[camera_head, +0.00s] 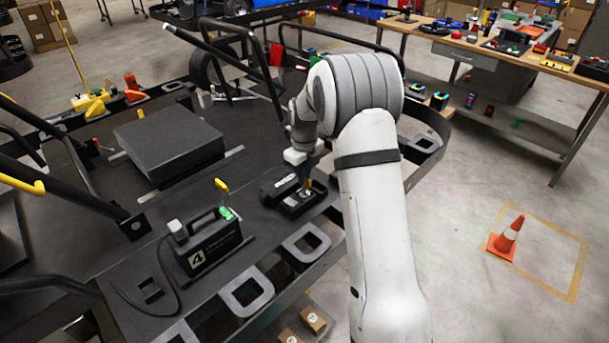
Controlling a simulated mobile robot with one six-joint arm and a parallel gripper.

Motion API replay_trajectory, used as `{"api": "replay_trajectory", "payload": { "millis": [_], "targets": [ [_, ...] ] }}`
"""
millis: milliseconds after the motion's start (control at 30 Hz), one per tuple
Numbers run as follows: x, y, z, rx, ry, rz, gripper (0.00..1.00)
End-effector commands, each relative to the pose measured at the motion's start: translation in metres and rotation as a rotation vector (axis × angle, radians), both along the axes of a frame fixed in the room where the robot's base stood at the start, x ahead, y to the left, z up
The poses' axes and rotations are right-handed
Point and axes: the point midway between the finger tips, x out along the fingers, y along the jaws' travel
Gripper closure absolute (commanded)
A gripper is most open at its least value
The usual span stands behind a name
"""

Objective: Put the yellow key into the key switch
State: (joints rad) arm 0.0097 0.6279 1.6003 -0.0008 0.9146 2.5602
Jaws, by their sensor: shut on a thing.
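My arm covers the area just right of the gripper.
A flat black block (168,143) lies behind. Black bars cross the left side. A traffic cone (507,238) stands on the floor at right.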

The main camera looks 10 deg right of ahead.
Motion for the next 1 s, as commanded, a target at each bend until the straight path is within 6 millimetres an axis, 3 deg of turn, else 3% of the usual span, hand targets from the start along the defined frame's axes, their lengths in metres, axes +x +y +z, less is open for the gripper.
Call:
{"api": "replay_trajectory", "payload": {
  "millis": [1000],
  "targets": [
    [0.0, -0.001, -0.013, 0.0, 0.0, -0.002, 1.0]
  ]
}}
